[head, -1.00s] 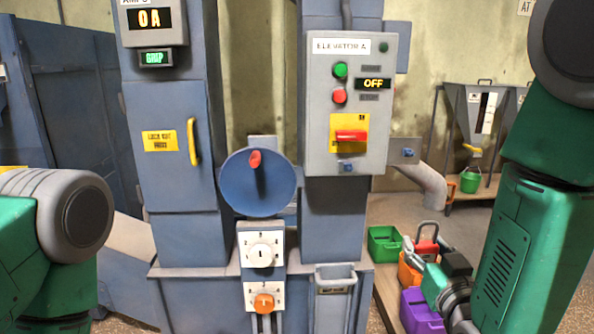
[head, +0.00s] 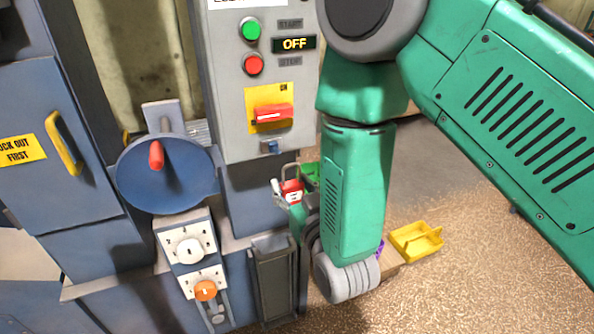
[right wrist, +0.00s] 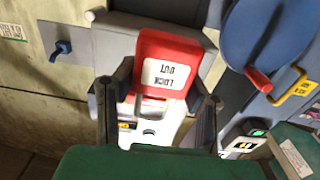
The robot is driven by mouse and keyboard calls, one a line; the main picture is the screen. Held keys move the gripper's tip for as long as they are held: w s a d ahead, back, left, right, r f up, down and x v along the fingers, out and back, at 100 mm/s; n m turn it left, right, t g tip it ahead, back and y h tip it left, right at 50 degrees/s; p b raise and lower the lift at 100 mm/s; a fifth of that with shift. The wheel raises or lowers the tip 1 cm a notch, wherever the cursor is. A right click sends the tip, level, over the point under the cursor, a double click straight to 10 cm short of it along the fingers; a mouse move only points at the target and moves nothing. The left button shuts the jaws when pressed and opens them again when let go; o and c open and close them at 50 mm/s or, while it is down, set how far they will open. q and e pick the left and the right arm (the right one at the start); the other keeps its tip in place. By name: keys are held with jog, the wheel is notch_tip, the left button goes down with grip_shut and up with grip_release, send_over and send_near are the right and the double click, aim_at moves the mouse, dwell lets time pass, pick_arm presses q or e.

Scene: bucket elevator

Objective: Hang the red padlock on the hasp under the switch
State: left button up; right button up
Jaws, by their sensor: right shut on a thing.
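The red padlock (head: 291,188) has a grey shackle on top and a white label. My right gripper (head: 285,194) is shut on its body and holds it upright, below and right of the blue hasp (head: 270,147), apart from it. The hasp is on the grey panel (head: 228,110), under the red switch handle (head: 272,113) on its yellow plate. In the right wrist view the padlock (right wrist: 167,62) is between the fingers (right wrist: 160,80), its "LOCK OUT" label upside down. It covers part of what is behind. My left gripper is out of view.
A blue disc with a red handle (head: 156,155) and two dial boxes (head: 189,249) stand left of the panel. A grey open holder (head: 274,280) is below it. A yellow tray (head: 416,241) lies at the right. My right arm covers much of the right side.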

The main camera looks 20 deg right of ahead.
aim_at(272, 153)
jog(key=shift+w, duration=0.1)
jog(key=shift+w+r, duration=0.1)
jog(key=shift+w, duration=0.15)
jog(key=shift+w+d, duration=0.1)
jog(key=shift+w, duration=0.55)
jog(key=w, duration=0.3)
jog(key=shift+w+a+b, duration=0.2)
jog(key=shift+w+b, duration=0.05)
jog(key=shift+b, duration=0.05)
jog(key=shift+d, duration=0.1)
jog(key=shift+w, duration=0.25)
jog(key=shift+w+b, duration=0.3)
jog(key=shift+w, duration=1.25)
